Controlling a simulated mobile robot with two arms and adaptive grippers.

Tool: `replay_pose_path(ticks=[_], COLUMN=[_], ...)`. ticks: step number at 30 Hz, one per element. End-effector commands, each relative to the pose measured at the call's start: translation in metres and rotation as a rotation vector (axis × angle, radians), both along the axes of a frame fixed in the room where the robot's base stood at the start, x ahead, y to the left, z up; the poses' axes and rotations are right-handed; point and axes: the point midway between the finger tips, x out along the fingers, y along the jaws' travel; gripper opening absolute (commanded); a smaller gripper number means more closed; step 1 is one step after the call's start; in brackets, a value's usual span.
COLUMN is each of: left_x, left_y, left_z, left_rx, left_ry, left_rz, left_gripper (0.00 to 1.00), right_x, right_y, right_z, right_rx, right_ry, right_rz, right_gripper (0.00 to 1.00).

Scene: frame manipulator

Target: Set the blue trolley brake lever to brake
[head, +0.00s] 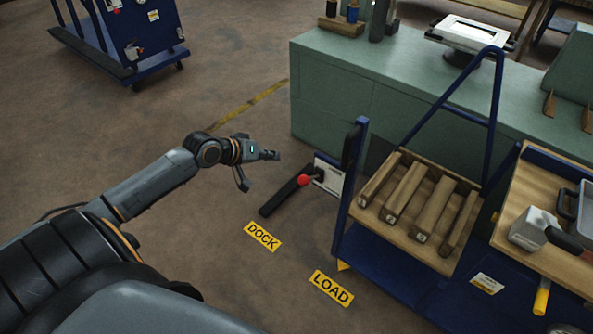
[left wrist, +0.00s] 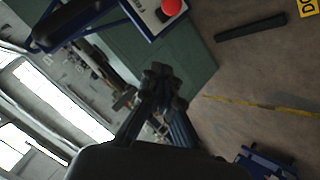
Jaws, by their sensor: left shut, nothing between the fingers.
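The blue trolley (head: 385,272) stands at the right in the head view, with wooden blocks in its wooden rack. On its left end is a white plate (head: 328,172) with a dark lever ending in a red knob (head: 303,180). The knob also shows at the top of the left wrist view (left wrist: 172,7), beside the lettered plate (left wrist: 143,12). The plate's lettering is too small to read, so I cannot tell the lever's setting. My left gripper (head: 275,155) is shut and empty, apart from the knob, above and left of it in the head view.
A black bar (head: 284,194) lies on the floor near the knob, with yellow DOCK (head: 262,236) and LOAD (head: 331,288) labels nearby. A green cabinet (head: 330,105) stands behind. Another blue trolley (head: 150,55) stands far left. The floor between is clear.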

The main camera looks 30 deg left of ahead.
Motion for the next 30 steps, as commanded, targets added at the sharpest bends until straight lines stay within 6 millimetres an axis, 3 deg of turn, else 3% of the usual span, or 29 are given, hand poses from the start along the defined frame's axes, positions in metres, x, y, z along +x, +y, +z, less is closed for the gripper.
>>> replay_pose_path(ticks=[14, 28, 30], left_x=[0.008, 0.078, 0.072], left_y=[-0.002, -0.021, -0.028], left_z=[-0.004, -0.060, -0.068], left_rx=[-0.004, -0.004, -0.004], left_ry=[-0.003, -0.003, 0.003], left_rz=[0.002, 0.001, -0.002], left_gripper=[0.00, 0.00, 0.00], right_x=[-0.002, -0.002, -0.003], right_y=[-0.005, -0.005, -0.005], right_z=[-0.001, -0.007, -0.001], right_rx=[-0.007, -0.006, -0.006], right_ry=[0.004, 0.005, 0.005], right_rz=[-0.003, -0.003, -0.003], right_gripper=[0.40, 0.40, 0.40])
